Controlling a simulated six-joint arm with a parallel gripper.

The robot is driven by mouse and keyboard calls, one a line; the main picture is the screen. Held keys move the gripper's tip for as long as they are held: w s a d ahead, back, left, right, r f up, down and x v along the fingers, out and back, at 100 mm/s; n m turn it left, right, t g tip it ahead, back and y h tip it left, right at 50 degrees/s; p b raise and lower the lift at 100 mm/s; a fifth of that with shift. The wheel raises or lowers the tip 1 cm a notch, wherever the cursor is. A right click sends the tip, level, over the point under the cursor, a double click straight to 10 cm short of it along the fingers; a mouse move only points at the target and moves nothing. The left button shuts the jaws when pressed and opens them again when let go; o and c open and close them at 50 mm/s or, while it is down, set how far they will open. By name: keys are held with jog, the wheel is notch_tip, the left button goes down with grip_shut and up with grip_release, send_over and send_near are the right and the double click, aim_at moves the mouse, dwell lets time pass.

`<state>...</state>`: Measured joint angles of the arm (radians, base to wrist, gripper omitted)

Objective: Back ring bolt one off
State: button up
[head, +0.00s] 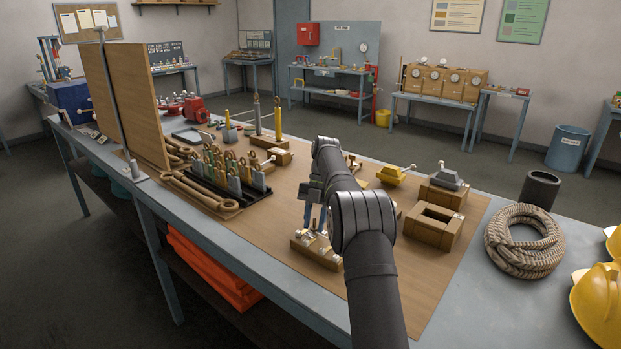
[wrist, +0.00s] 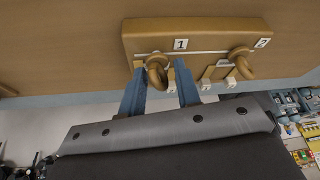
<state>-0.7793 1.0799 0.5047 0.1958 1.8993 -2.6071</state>
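A wooden block (wrist: 215,30) with number plates 1 and 2 carries two brass-coloured rings in the wrist view. Ring bolt one (wrist: 157,72) is beside plate 1, and the second ring (wrist: 240,62) is beside plate 2. My gripper (wrist: 161,80) has its blue fingers apart, one on each side of ring bolt one. The ring is close to the left finger, with a gap to the right finger. I cannot tell whether they touch. In the head view my gripper (head: 314,217) is over the block (head: 316,252), and my arm hides part of this area.
A hollow wooden box (head: 432,228) stands right of my arm. A black rack (head: 228,190) of tagged bolts stands left, before an upright wooden board (head: 135,100). Coiled rope (head: 525,240) lies at the right.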

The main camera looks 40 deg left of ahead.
jog(key=m+y, duration=0.1)
jog(key=m, duration=0.2)
jog(key=m+y, duration=0.2)
jog(key=m, duration=0.2)
jog(key=shift+m, duration=0.3)
jog(key=m+t+y, duration=0.1)
jog(key=m, duration=0.5)
jog(key=shift+m+t+y, duration=0.3)
jog(key=shift+t+y, duration=0.1)
jog(key=m+t, duration=0.1)
jog(key=m, duration=0.2)
jog(key=m+t, duration=0.1)
jog(key=m, duration=0.2)
jog(key=shift+y, duration=0.4)
jog(key=m+t, duration=0.1)
jog(key=m, duration=0.2)
jog(key=m+t, duration=0.2)
jog(key=m, duration=0.2)
jog(key=s+d+r+n+h, duration=0.1)
jog(key=s+d+r+n, duration=0.1)
jog(key=r, duration=0.7)
jog(key=s+d+r+n+t+h, duration=0.1)
jog(key=s+r+n, duration=0.3)
jog(key=r, duration=0.5)
jog(key=shift+s+d+r+t, duration=0.3)
jog(key=shift+s+d+r, duration=0.1)
jog(key=shift+d, duration=0.05)
